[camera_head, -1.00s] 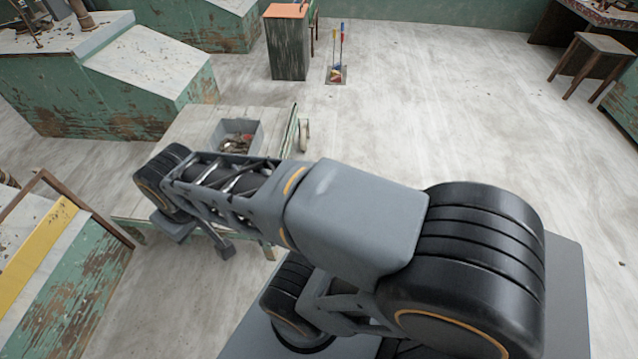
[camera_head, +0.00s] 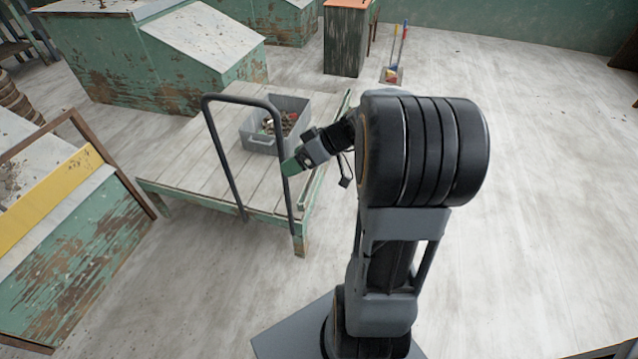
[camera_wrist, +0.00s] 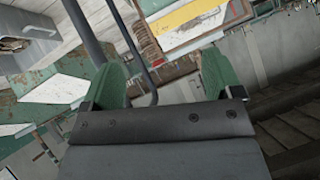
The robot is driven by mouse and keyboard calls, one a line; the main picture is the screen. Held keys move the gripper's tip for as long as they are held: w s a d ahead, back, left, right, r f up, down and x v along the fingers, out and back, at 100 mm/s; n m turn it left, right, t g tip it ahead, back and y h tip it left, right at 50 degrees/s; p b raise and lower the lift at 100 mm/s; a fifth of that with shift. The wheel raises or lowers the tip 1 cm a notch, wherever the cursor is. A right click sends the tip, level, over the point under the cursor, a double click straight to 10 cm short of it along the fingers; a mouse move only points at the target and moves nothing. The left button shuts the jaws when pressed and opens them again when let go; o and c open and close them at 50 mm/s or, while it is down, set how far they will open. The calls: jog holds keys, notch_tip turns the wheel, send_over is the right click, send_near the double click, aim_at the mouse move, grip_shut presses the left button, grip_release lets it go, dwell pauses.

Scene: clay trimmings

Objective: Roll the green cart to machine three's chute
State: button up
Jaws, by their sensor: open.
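The green cart (camera_head: 190,160) has a pale plank deck on a worn green frame and a dark upright hoop handle (camera_head: 236,100) at its near side. A grey bin (camera_head: 258,136) of scraps stands on the deck. My gripper (camera_head: 288,167) is at the handle's right post. The wrist view shows its green fingers apart (camera_wrist: 160,75), with a dark handle bar (camera_wrist: 138,50) visible between them. I cannot tell whether the bar lies inside the jaws or beyond them. Worn green machines with sloped pale tops (camera_head: 205,40) stand behind; no number is readable, so machine three's chute cannot be identified.
A green block with a yellow band (camera_head: 45,210) stands close at left. A dark cabinet with an orange top (camera_head: 345,40) and a dustpan with brushes (camera_head: 391,75) are at the back. The pale floor at right is clear.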

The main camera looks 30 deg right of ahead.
jog(key=w+d+f+n+t+b, duration=0.1)
jog(key=w+d+f+t+b, duration=0.35)
jog(key=d+f, duration=0.3)
jog(key=b+x, duration=0.3)
jog(key=x, duration=0.8)
jog(key=shift+r+n+y, duration=0.2)
jog(key=shift+n+y, duration=0.1)
jog(key=shift+y, duration=0.1)
jog(key=shift+a, duration=0.1)
grip_shut()
